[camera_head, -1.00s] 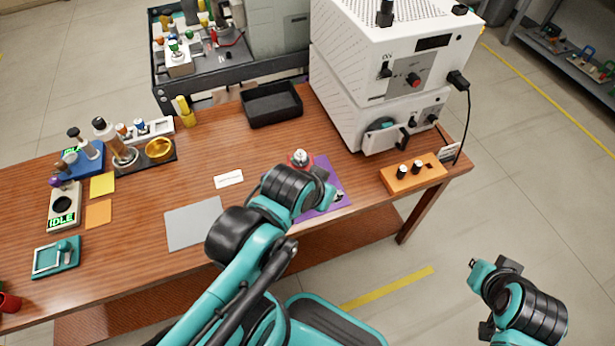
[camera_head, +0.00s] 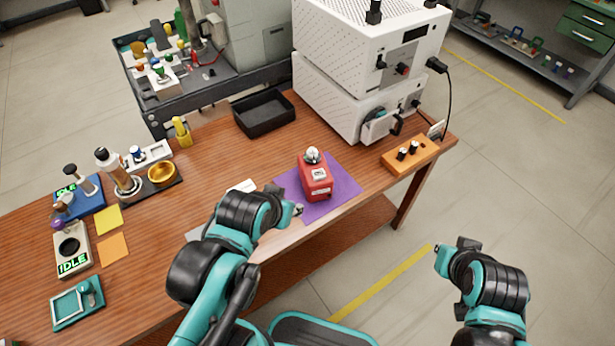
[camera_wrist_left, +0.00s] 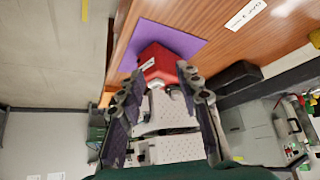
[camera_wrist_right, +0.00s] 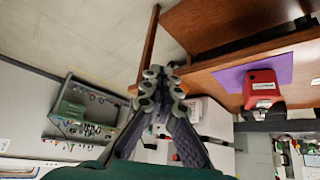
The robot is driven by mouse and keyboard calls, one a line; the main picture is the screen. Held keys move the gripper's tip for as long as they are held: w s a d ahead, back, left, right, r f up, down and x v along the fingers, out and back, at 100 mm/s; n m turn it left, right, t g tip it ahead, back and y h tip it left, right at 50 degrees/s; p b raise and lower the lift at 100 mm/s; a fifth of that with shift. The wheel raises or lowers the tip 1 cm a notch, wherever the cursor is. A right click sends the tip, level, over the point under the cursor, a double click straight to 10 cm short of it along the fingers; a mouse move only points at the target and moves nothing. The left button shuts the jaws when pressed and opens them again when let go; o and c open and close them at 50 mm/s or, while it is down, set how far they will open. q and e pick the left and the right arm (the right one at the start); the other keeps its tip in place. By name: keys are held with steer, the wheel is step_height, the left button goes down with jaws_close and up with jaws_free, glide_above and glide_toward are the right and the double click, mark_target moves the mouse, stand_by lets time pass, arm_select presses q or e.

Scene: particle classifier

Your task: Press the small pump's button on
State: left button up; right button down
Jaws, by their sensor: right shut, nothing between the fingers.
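No part is clearly labelled as the small pump, and I cannot make out its button. A small red device (camera_head: 316,181) with white labels and a pale round top stands on the purple mat (camera_head: 346,182). My left gripper (camera_head: 297,209) is beside its near left side. In the left wrist view my left gripper (camera_wrist_left: 165,105) is open, its fingers well apart, with the red device (camera_wrist_left: 157,62) beyond them. My right gripper (camera_head: 443,256) is shut and empty, off the table's front right. In the right wrist view its fingertips (camera_wrist_right: 161,75) meet, away from the red device (camera_wrist_right: 263,90).
The white stacked instrument (camera_head: 345,75) stands behind the mat, with an orange block (camera_head: 410,155) at its right. A black tray (camera_head: 264,111) lies behind. A blue device (camera_head: 82,197) and a grey device (camera_head: 73,250), both showing IDLE, stand left. A loaded cart (camera_head: 190,97) stands beyond.

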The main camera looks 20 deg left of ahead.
arm_select(q)
steer(key=shift+w+d, duration=0.1)
steer(key=o, duration=0.4)
steer(key=shift+c, duration=0.2)
arm_select(e)
step_height(320, 180, up, 5)
steer(key=n+g+y+p, duration=0.25)
steer(key=y+p, duration=0.55)
steer(key=p, duration=0.6)
glide_above(321, 175)
arm_select(q)
step_height(321, 175, up, 14)
steer(key=shift+f, duration=0.15)
steer(key=shift+f, duration=0.1)
arm_select(e)
step_height(321, 175, down, 8)
steer(key=b, duration=0.6)
steer(key=shift+r+b, duration=0.1)
steer(key=shift+b, duration=0.2)
arm_select(q)
step_height(321, 175, down, 7)
steer(key=shift+b, duration=0.35)
arm_select(e)
steer(key=shift+f, duration=0.4)
